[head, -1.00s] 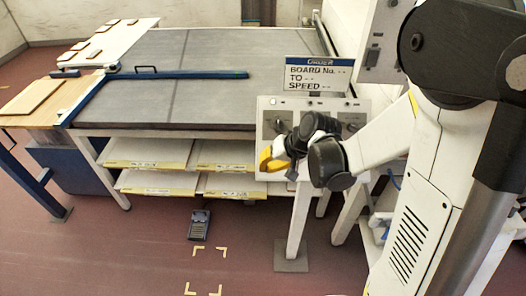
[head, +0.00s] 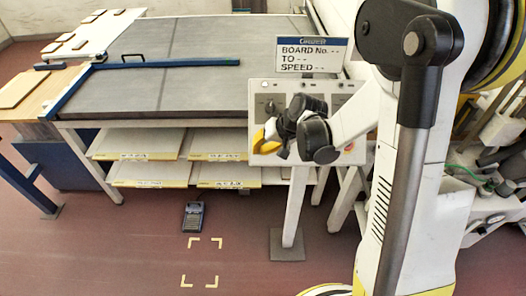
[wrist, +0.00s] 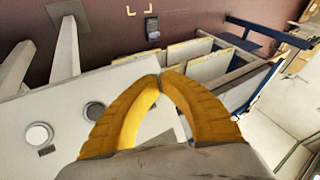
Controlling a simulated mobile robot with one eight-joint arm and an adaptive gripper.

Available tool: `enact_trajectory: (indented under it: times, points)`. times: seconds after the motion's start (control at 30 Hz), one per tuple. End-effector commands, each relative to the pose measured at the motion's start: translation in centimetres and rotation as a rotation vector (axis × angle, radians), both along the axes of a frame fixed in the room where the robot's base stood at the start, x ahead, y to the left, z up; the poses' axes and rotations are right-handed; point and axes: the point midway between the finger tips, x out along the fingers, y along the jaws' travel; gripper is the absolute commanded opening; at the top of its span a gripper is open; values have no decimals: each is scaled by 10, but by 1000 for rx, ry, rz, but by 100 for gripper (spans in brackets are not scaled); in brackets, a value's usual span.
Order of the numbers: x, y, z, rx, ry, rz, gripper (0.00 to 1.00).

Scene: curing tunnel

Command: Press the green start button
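The control panel (head: 256,115) is a pale box at the near right corner of the grey table. My gripper (head: 259,144) has yellow fingers and is in front of the panel's left part, hiding some of it. In the wrist view my gripper (wrist: 161,78) has its two fingertips together, with nothing seen between them. Two round fittings, one pale (wrist: 38,135) and one grey (wrist: 95,111), show on the panel face (wrist: 62,107) left of the fingers. I see no green button in either view; part of the panel is hidden by the fingers and wrist.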

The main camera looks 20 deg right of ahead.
Motion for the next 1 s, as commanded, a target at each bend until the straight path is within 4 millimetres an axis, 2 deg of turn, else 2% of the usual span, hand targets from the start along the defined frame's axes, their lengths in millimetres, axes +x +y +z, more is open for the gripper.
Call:
enact_trajectory:
  times: [0.03, 0.2, 1.0]
  points:
    - [3, -1, -7, 0, 0, 0, 0]
    - [10, -3, -12, 0, 0, 0, 0]
    - [12, -4, -12, 0, 0, 0, 0]
